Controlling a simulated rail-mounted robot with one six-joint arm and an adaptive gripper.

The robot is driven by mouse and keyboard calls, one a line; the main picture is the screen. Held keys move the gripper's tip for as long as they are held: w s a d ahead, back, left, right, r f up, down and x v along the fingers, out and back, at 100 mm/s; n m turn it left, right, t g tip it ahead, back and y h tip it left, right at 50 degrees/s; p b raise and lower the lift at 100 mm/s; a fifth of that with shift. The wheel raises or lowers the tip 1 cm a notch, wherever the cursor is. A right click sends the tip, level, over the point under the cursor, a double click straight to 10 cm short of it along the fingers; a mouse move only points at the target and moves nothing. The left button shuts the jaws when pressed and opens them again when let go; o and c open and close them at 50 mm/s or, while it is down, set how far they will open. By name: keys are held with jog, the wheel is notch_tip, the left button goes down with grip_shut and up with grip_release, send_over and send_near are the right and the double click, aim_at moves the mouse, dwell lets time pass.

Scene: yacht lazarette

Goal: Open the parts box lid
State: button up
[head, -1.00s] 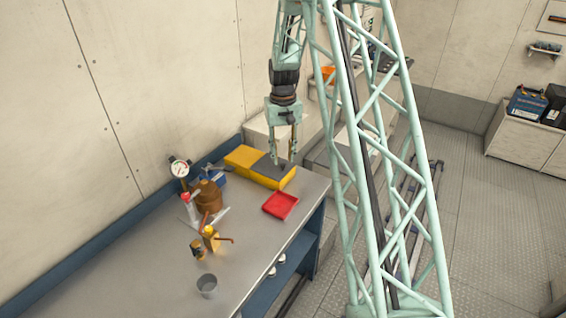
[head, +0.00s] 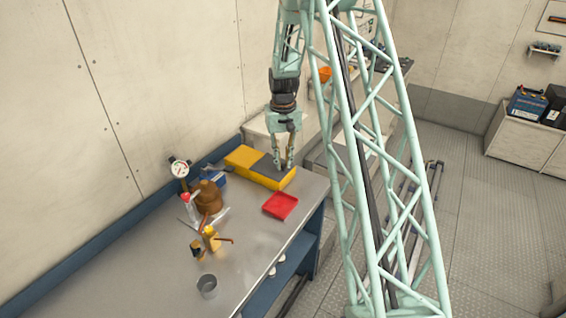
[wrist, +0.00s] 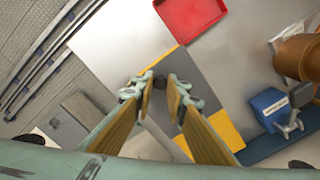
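The parts box (head: 240,156) is long and yellow, with a dark grey lid (head: 268,166) on its top, and lies at the far end of the bench. The lid looks closed and flat. In the wrist view the grey lid (wrist: 190,62) carries a small dark knob (wrist: 160,82) near one end. My gripper (head: 284,164) points down over the right end of the box. In the wrist view its fingers (wrist: 157,88) are apart, with the knob showing between them. I cannot tell whether either finger touches the knob.
A red tray (head: 280,205) lies on the bench just in front of the box. The bench front is mostly clear.

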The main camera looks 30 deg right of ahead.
aim_at(258, 161)
jog(key=w+a, duration=0.1)
jog(key=w, duration=0.3)
jog(key=w+a, duration=0.2)
jog(key=w, duration=0.2)
jog(key=w+a+p, duration=0.1)
jog(key=w+a, duration=0.1)
jog(key=w, duration=0.1)
jog(key=shift+w+a, duration=0.15)
jog(key=shift+w, duration=0.25)
grip_shut()
jog(key=o, duration=0.9)
grip_release()
jog(key=shift+r, duration=0.1)
notch_tip(258, 161, up, 12)
jog(key=shift+f, duration=0.1)
jog(key=shift+s, duration=0.1)
